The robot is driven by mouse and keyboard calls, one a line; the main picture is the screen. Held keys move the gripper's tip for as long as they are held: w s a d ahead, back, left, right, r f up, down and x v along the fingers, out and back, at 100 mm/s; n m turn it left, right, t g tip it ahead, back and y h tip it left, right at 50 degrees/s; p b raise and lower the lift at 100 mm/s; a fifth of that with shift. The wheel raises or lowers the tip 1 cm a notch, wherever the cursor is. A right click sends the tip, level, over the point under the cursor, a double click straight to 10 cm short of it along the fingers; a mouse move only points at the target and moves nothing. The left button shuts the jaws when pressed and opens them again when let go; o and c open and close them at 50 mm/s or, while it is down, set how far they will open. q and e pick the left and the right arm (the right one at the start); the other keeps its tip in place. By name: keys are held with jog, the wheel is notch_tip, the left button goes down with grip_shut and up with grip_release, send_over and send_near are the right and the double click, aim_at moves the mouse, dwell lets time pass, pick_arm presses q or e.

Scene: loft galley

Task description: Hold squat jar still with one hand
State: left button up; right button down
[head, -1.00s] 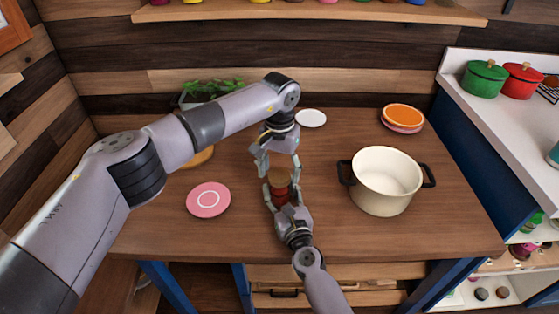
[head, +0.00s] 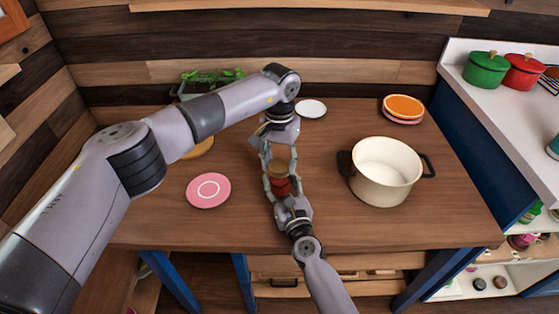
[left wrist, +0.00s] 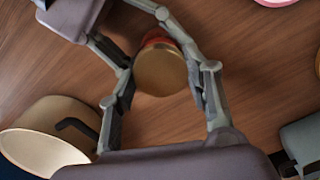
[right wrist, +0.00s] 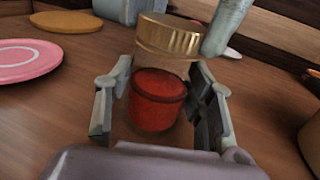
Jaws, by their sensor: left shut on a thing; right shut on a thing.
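The squat jar (head: 281,187) stands on the wooden table, with red contents and a gold lid (right wrist: 168,36). My right gripper (head: 280,190) comes in from the front, shut on the jar's body; in the right wrist view the red body (right wrist: 155,100) sits between its fingers. My left gripper (head: 279,162) reaches down from above, shut on the lid. The lid also shows between its fingers in the left wrist view (left wrist: 160,70). The jar looks upright. The grippers partly hide it in the head view.
A cream pot (head: 385,172) with dark handles stands to the right. A pink plate (head: 208,190) lies to the left. A white saucer (head: 311,108), stacked orange plates (head: 403,107) and a plant (head: 207,82) are at the back. The front table area is mostly clear.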

pick_arm(q)
jog(key=n, duration=0.6)
jog(key=shift+c, duration=0.4)
jog(key=n, duration=1.4)
jog(key=shift+n, duration=0.3)
jog(key=n, duration=0.3)
jog(key=shift+n, duration=0.3)
jog(key=n, duration=0.3)
jog(key=shift+n, duration=0.4)
jog(key=n, duration=0.7)
jog(key=shift+r, duration=0.1)
jog(key=n, duration=0.5)
jog(key=shift+n, duration=0.4)
jog(key=n, duration=1.3)
